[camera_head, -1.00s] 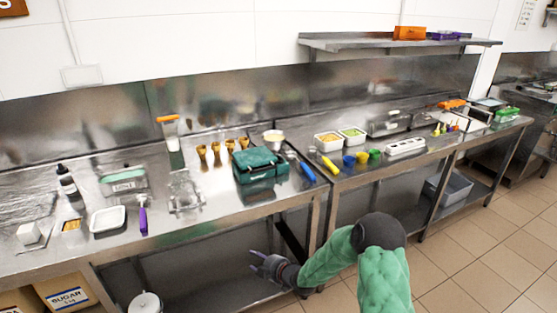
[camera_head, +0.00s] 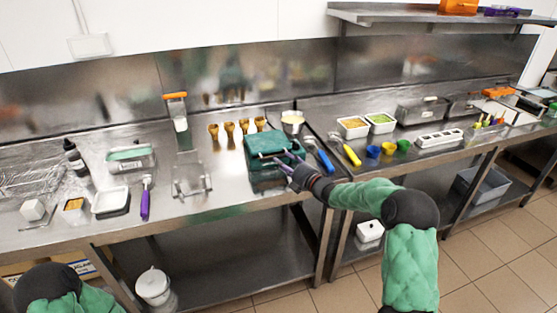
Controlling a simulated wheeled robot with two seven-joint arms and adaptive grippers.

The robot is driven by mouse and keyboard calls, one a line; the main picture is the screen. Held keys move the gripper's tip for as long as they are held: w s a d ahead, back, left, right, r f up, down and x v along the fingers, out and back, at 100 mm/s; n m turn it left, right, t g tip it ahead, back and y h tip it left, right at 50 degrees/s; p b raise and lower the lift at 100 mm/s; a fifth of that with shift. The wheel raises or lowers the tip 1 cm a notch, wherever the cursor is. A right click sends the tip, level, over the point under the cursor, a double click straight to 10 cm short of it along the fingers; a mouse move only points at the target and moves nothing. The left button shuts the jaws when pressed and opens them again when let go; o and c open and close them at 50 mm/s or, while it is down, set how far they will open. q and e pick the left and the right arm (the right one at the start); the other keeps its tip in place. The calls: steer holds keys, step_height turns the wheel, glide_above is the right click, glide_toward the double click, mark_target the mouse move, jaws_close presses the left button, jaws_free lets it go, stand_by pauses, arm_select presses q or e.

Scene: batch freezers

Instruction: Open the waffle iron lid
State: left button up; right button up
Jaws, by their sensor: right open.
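The waffle iron (camera_head: 262,143) is a dark green, boxy appliance on the steel counter. Its lid looks shut, and its handle side faces the front right. My right gripper (camera_head: 287,161) is open at the front of the waffle iron, with its fingers beside the handle. I cannot tell whether the fingers touch the handle, as they partly cover it. My left arm shows only as a green and black piece at the bottom left; its gripper is out of view.
Several cone holders (camera_head: 228,131) stand behind and left of the iron. A blue-handled tool (camera_head: 323,157) lies close on its right, with a pale container (camera_head: 292,121) behind. A clear stand (camera_head: 192,180) is to the left. The counter's front edge is mostly clear.

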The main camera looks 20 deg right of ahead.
mark_target(277, 157)
steer(key=shift+x, duration=1.9)
jaws_close()
